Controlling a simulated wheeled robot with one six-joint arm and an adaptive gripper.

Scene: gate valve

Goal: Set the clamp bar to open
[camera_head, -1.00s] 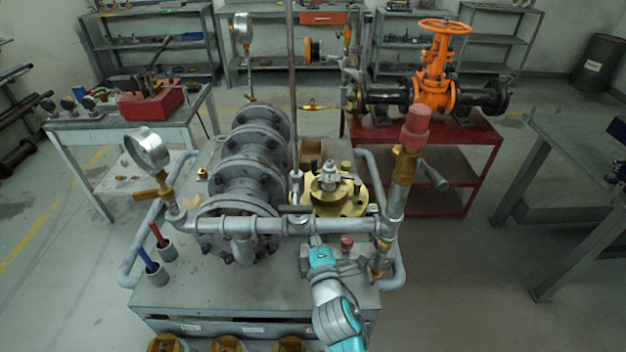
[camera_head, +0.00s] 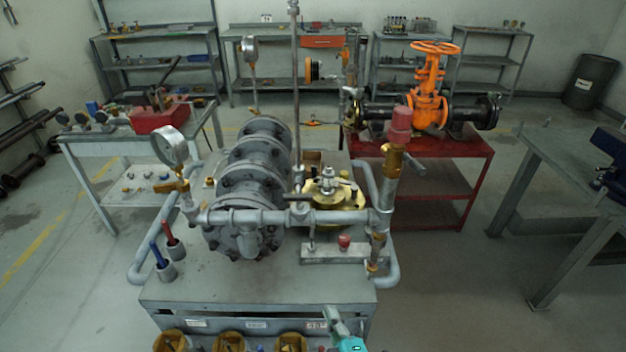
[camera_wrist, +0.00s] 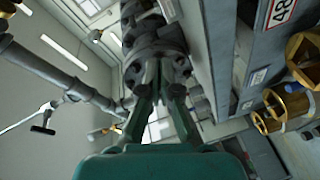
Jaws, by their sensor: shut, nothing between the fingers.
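A grey bar-like plate (camera_head: 332,254) with a red knob (camera_head: 345,241) lies on the bench top, below the horizontal pipe and in front of the brass flange (camera_head: 338,197). A small upright post stands at its left end. I cannot tell for certain that this plate is the clamp bar, nor its setting. My gripper (camera_head: 330,312) is at the bench's front edge, apart from the plate. In the wrist view my gripper (camera_wrist: 160,82) is shut and empty, with the grey flanged pipe body (camera_wrist: 155,45) beyond its fingers.
A pipe run (camera_head: 290,218) crosses above the bench top, with a pressure gauge (camera_head: 170,148) at left and a red-capped upright (camera_head: 400,130) at right. Brass handwheels (camera_head: 230,341) sit below the front edge. An orange gate valve (camera_head: 430,90) stands behind on a red table.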

